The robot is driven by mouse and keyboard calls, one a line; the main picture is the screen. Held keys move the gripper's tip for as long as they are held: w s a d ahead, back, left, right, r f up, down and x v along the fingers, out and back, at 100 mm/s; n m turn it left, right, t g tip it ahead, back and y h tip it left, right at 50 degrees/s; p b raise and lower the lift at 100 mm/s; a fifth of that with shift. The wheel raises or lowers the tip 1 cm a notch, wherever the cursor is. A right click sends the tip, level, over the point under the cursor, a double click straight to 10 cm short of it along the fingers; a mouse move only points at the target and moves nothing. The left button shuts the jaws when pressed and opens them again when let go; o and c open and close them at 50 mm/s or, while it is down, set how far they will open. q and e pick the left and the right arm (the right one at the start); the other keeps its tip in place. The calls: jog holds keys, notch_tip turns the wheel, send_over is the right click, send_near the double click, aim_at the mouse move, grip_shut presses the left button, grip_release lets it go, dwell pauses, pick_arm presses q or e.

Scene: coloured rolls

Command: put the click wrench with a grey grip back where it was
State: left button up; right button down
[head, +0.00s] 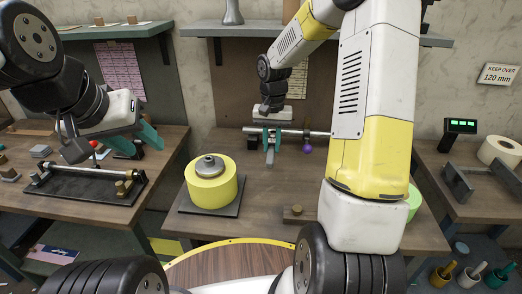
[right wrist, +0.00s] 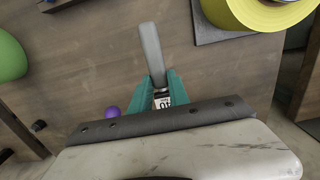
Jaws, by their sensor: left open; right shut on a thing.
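The click wrench with its grey grip (right wrist: 151,52) shows in the right wrist view between the teal fingers of my right gripper (right wrist: 162,92). The grip sticks out beyond the fingers, and a small label or display shows between them. The wrench's far end is hidden by my gripper. In the head view my right gripper (head: 270,148) is over the back of the middle table, shut on the wrench. I cannot tell whether the wrench touches the table. My left gripper (head: 138,145) is open and empty over the left table.
A yellow roll (head: 210,188) stands on a dark plate on the middle table (head: 262,205). A silver bar (head: 300,132) and purple ball (head: 308,149) are near my right gripper. A green roll (head: 413,201) is partly hidden by my arm. A black tray (head: 75,186) lies left.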

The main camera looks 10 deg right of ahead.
aim_at(271, 175)
notch_tip(271, 175, down, 9)
jog(key=shift+f, duration=0.1)
dwell(0.3)
jog(key=shift+f, duration=0.1)
jog(key=c, duration=1.3)
grip_release()
jog(key=shift+o, duration=0.2)
notch_tip(271, 175, up, 12)
jog(key=shift+w+r, duration=0.1)
jog(key=s+r+n+t, duration=0.2)
jog(key=s+r+t, duration=0.1)
jog(key=s+r, duration=0.7)
jog(key=s+r+n+t+y, duration=0.1)
jog(key=s+r, duration=0.2)
jog(key=s, duration=0.3)
jog(key=s+a+r+t+y, duration=0.1)
jog(key=s+r+t, duration=0.1)
jog(key=s, duration=0.4)
jog(key=shift+s+a+r+n+t, duration=0.2)
jog(key=shift+a+r+n+t, duration=0.15)
jog(key=shift+r, duration=0.4)
